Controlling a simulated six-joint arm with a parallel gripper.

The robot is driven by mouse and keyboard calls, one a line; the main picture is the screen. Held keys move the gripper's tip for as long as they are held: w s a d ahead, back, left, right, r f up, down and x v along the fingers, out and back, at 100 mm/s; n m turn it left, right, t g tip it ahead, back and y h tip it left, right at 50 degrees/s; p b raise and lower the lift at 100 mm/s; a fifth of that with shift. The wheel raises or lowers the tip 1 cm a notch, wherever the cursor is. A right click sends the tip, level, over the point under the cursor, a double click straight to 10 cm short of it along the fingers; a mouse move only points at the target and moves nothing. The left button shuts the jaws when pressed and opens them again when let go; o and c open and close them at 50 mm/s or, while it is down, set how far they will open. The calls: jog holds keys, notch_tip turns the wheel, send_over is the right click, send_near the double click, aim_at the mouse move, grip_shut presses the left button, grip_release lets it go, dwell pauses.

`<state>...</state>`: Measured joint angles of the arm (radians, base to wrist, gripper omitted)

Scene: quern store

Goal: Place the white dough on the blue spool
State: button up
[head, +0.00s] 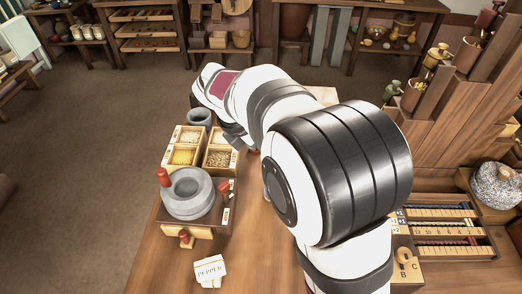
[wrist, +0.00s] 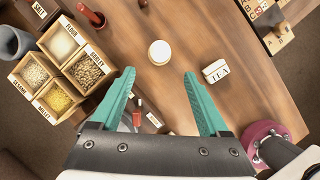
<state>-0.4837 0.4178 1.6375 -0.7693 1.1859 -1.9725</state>
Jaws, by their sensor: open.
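A small round white piece (wrist: 160,52), which looks like the white dough, lies on the wooden table in the wrist view. My gripper (wrist: 160,76) is open and empty, with its two teal fingers apart. The white piece shows just beyond the fingertips, between their lines, and is not touched; I cannot tell the height gap. I cannot make out a blue spool in either view. A grey-blue round vessel (head: 199,116) stands behind the grain boxes in the head view. My arm hides the white piece and much of the table there.
Grain boxes (wrist: 62,70) stand left of my gripper, with a red-handled item (wrist: 91,14) near them. A TEA block (wrist: 215,72) lies to the right. Bare wood surrounds the white piece.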

jog(key=s+d+r+m+g, duration=0.1)
jog(key=s+d+r+m, duration=0.2)
jog(key=s+d+m, duration=0.45)
jog(key=s+d+f+m+g+y, duration=0.2)
jog(key=s+m+y, duration=0.3)
jog(key=s+m, duration=1.7)
jog(key=m, duration=0.3)
jog(key=shift+s+f, duration=0.1)
